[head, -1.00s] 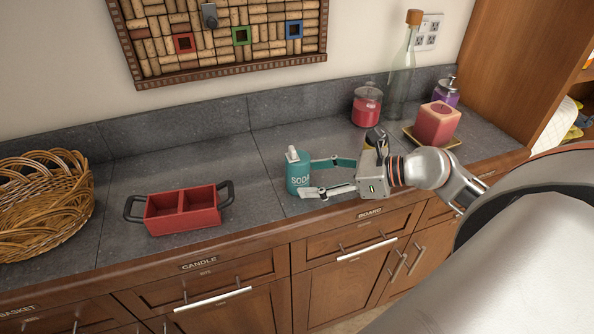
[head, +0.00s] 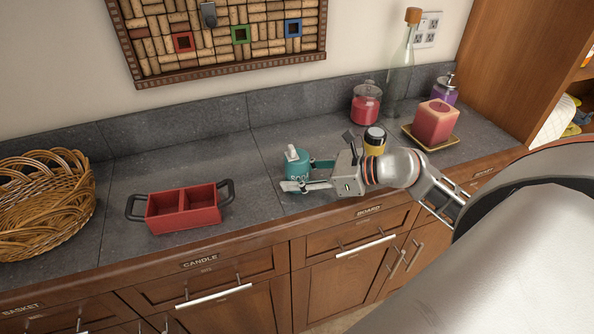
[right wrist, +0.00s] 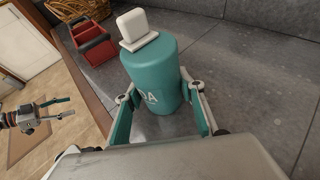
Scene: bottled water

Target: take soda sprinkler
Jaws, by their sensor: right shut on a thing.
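The soda sprinkler is a teal cylinder (head: 297,163) with a white top and white lettering, upright on the grey counter. My right gripper (head: 302,175) reaches it from the right, with one finger in front and the other behind. In the right wrist view the teal body (right wrist: 152,75) stands between the two fingers (right wrist: 160,118), which are shut on it. Its base is partly hidden by the gripper. My left gripper (right wrist: 50,110) shows at the left of the right wrist view, off the counter, with its fingers apart and nothing between them.
A red two-part box with dark handles (head: 184,210) sits left of the sprinkler, and a wicker basket (head: 45,205) farther left. A yellow jar with a black lid (head: 374,142) stands close behind my right wrist. A red jar (head: 366,105), bottle (head: 401,75) and pink candle (head: 436,123) stand behind right.

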